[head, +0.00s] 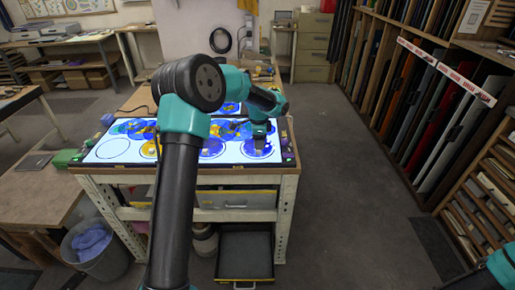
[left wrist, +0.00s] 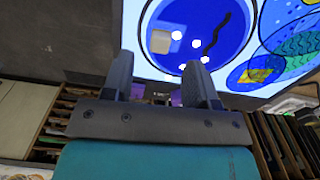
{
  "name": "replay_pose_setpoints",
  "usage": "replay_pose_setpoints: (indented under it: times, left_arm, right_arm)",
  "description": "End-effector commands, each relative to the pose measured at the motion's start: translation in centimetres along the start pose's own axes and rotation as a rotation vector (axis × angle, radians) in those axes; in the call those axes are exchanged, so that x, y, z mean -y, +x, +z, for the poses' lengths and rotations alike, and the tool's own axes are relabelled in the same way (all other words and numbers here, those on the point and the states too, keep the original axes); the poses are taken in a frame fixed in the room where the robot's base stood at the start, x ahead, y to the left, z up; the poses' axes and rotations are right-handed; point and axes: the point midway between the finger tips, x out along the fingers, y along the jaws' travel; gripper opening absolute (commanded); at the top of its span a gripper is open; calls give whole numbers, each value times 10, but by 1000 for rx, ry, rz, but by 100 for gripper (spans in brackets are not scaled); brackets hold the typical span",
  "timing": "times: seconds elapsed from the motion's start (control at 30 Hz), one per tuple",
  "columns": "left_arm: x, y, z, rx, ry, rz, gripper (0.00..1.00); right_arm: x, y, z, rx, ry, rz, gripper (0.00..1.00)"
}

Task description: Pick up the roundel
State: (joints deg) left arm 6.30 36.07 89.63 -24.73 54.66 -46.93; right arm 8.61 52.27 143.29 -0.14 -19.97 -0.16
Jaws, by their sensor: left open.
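A light table (head: 120,150) carries several painted roundels in blue, yellow and teal; I cannot tell which one the task means. A deep blue roundel (head: 248,152) lies at its right end, partly hidden by my left gripper (head: 259,141). In the left wrist view this blue roundel (left wrist: 215,25) has a dark outline, a beige square, a dark wavy line and bright white reflections. My left gripper (left wrist: 160,82) is open with nothing seen between its fingers. One fingertip overlaps the roundel's edge in the picture; I cannot tell whether they touch.
Another blue roundel (head: 212,148) lies just left of it, and an empty outlined circle (head: 108,149) is at the table's left. A teal part of my right arm (head: 500,268) shows at lower right. Racks of coloured glass sheets (head: 428,115) line the right wall.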

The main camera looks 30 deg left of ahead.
Motion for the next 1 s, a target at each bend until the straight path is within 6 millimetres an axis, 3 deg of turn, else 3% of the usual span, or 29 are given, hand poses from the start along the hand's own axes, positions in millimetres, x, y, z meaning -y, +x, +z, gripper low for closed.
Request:
replay_pose_setpoints:
  times: [0.33,0.83,1.0]
  left_arm:
    - [0,42,2,0,-1,1,53]
    - [0,44,1,-1,0,0,53]
    - [0,44,1,-1,0,0,38]
  right_arm:
    - [0,0,0,0,0,0,0]
    - [0,0,0,0,0,0,0]
    - [0,0,0,0,0,0,0]
